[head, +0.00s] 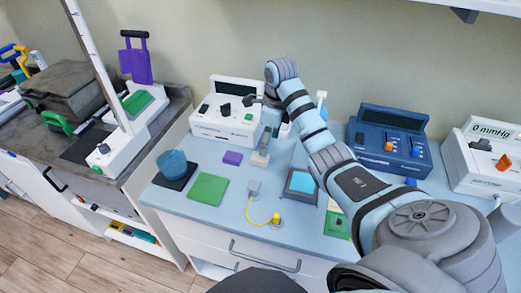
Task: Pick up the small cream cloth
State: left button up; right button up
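My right arm reaches in from the lower right over the light blue tabletop (228,212). Its gripper (261,154) points down near the middle of the table, in front of a white device. A small pale beige-grey patch shows at its fingertips; I cannot tell whether this is the cream cloth or part of the fingers. No cream cloth can be made out clearly elsewhere. The finger opening is too small to judge. My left gripper is out of view.
Near the gripper lie a purple block (233,158), a green square (209,189) and a blue cup (173,162). A yellow cable (250,213) and a blue-topped tray (302,182) are in front. A white device (208,130) and a blue device (370,140) stand behind.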

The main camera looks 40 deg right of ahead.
aim_at(260, 157)
jog(key=f+b, duration=0.1)
jog(key=w+f, duration=0.1)
jog(key=f, duration=0.1)
jog(key=w+f+b, duration=0.1)
jog(key=f, duration=0.1)
jog(key=shift+w+a+f+b, duration=0.2)
jog(key=shift+a+f+b, duration=0.05)
jog(key=shift+a+b, duration=0.05)
jog(key=shift+w+a+f, duration=0.1)
jog(key=shift+a+f, duration=0.1)
jog(key=shift+f, duration=0.85)
jog(key=shift+s, duration=0.2)
jog(key=shift+c, duration=0.3)
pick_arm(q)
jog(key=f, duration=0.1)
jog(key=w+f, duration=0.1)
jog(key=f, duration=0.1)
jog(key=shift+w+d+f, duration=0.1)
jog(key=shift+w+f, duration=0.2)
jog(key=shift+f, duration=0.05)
pick_arm(e)
jog(key=shift+w, duration=0.1)
jog(key=c, duration=1)
